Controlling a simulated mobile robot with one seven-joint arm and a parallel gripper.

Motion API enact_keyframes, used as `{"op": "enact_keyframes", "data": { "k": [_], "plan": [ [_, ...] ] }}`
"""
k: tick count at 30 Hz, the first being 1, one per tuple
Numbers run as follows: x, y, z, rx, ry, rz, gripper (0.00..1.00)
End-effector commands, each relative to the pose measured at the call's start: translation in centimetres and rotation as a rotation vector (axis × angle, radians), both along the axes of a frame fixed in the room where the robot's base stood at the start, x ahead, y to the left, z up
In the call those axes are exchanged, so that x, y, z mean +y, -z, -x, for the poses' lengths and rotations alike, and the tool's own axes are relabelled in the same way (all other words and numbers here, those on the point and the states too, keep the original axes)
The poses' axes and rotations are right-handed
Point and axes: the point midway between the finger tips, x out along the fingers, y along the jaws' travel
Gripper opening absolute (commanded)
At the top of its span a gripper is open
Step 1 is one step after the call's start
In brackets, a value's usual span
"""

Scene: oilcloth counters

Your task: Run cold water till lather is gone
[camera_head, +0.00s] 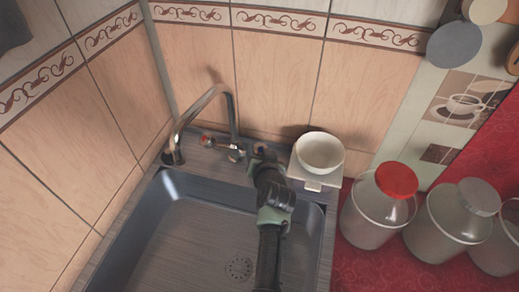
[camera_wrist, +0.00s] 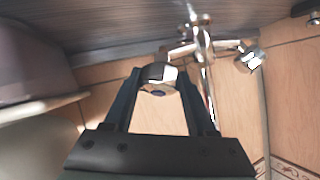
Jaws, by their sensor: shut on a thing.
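The tap's curved metal spout (camera_head: 205,98) arches over the back left of the grey sink (camera_head: 190,235). A knob with a red mark (camera_head: 205,140) is on the left of the tap. A knob with a blue mark (camera_wrist: 158,78) is between my fingertips in the wrist view. My gripper (camera_head: 261,152) reaches across the sink to the tap's right end and is shut on this blue knob. The other metal knob shows clear of my fingers in the wrist view (camera_wrist: 248,57). I see no water stream and no lather in the visible basin.
A white bowl (camera_head: 320,152) stands on a small ledge (camera_head: 328,180) close right of my gripper. Several lidded jars, one with a red lid (camera_head: 396,180), stand on the red counter (camera_head: 375,265). Tiled walls (camera_head: 275,80) close off the back and left.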

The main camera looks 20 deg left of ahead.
Motion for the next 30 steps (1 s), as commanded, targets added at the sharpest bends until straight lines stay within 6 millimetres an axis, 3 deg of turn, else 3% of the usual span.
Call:
{"op": "enact_keyframes", "data": {
  "k": [1, 5, 6, 19, 30],
  "plan": [
    [-0.2, 0.1, 0.0, 0.002, 0.003, 0.000, 0.60],
    [-0.1, 0.1, 0.0, 0.002, 0.002, 0.000, 0.84],
    [-0.1, 0.1, 0.0, 0.002, 0.002, 0.000, 0.85],
    [-0.4, -0.4, 0.7, -0.001, 0.000, 0.000, 0.85],
    [-2.4, -2.6, 5.1, 0.001, 0.003, -0.001, 0.85]
  ]
}}
